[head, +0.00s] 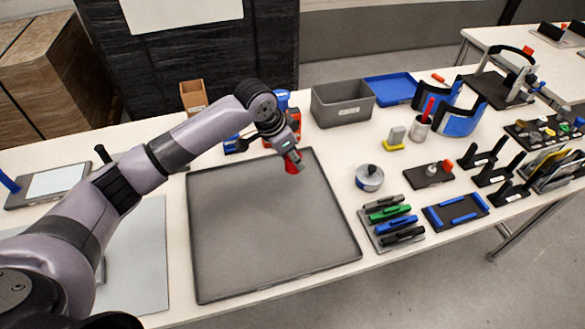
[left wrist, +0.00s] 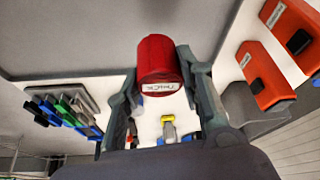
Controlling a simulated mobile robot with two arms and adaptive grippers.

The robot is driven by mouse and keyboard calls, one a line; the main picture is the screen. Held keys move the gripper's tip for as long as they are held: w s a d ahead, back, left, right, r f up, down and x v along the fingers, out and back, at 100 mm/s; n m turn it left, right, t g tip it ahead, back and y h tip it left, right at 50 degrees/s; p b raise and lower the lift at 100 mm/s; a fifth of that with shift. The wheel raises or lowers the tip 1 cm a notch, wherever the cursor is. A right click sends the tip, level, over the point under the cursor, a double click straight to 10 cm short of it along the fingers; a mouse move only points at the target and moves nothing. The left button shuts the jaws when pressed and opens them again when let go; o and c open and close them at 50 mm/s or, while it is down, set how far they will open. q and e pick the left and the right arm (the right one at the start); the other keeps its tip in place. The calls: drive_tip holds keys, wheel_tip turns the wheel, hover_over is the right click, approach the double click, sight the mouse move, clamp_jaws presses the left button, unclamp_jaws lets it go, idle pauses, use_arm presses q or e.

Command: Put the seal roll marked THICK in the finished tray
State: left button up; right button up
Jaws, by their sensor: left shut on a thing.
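The red seal roll (head: 293,163) hangs in my left gripper (head: 291,156), above the back part of a large grey tray or mat (head: 270,230). In the left wrist view the roll (left wrist: 158,60) is a red cylinder between both fingers of the left gripper (left wrist: 158,68). Its white label faces the camera and seems to read THICK. A blue shallow tray (head: 390,89) lies at the back right. I see no readable marking telling which tray is the finished one. My right gripper is not in view.
Orange holders (left wrist: 265,75) stand beside the gripper. A grey bin (head: 343,103) stands at the back. A rack of coloured clips (head: 391,222) and a round metal tin (head: 369,177) lie right of the large tray, whose surface looks empty.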

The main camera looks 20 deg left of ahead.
sight(293, 170)
use_arm(q)
drive_tip(key=shift+f, duration=2.45)
drive_tip(key=o, duration=1)
drive_tip(key=shift+f, duration=0.1)
drive_tip(key=shift+o, duration=0.2)
drive_tip(key=v, duration=1.2)
